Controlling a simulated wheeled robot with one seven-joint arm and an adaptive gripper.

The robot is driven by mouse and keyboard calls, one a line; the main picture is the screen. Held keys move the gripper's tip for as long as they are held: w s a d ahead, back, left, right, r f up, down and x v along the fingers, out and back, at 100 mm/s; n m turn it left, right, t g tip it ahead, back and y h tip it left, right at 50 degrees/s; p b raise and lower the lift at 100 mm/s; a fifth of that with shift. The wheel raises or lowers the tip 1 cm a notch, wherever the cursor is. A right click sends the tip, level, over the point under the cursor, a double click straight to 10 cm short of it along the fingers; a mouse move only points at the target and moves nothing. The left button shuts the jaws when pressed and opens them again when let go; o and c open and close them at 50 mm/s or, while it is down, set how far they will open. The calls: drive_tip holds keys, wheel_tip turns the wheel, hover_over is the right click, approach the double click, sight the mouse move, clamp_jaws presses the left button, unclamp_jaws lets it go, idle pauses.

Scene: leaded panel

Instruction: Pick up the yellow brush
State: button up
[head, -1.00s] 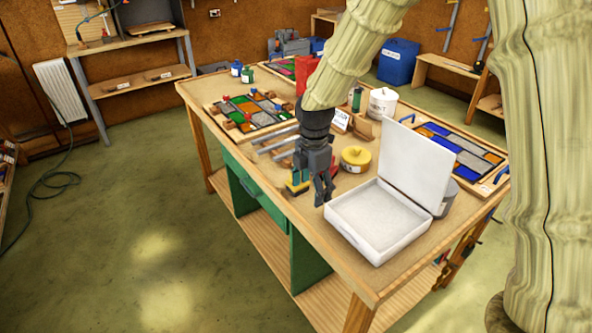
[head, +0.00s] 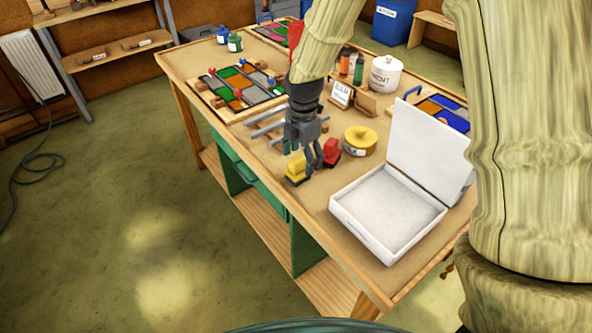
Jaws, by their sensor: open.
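A small yellow piece with a dark base, which looks like the yellow brush (head: 295,171), lies on the workbench near its front left edge. My gripper (head: 308,169) points down just beside it, at its right, and partly covers it. The fingers are apart, and I see nothing held between them. I cannot tell whether a finger touches the brush. A similar red piece (head: 331,149) lies just right of my gripper.
An open white case (head: 389,211) stands to the right with its lid up. A round yellow tin (head: 360,139) sits behind it. Metal bars (head: 268,126) and a leaded panel (head: 240,88) lie farther back. Bare bench top (head: 301,204) shows in front.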

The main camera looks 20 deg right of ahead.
sight(297, 157)
drive_tip(key=w+f, duration=0.1)
drive_tip(key=f, duration=0.1)
drive_tip(key=w+f, duration=0.1)
drive_tip(key=shift+w+a+f, duration=0.1)
drive_tip(key=shift+w+a, duration=0.2)
drive_tip(key=shift+s+f+p, duration=0.1)
drive_tip(key=shift+f+p, duration=0.15)
drive_tip(key=shift+p, duration=0.15)
drive_tip(key=shift+s+f+p, duration=0.35)
drive_tip(key=shift+s+f, duration=0.3)
drive_tip(key=shift+w+d+f, duration=0.1)
drive_tip(key=shift+w+f, duration=0.2)
drive_tip(key=shift+f, duration=0.6)
drive_tip(key=shift+w+f, duration=0.15)
drive_tip(key=shift+f, duration=0.1)
drive_tip(key=shift+s+r, duration=0.15)
drive_tip(key=shift+s, duration=0.1)
drive_tip(key=shift+w, duration=0.1)
drive_tip(key=c, duration=1.2)
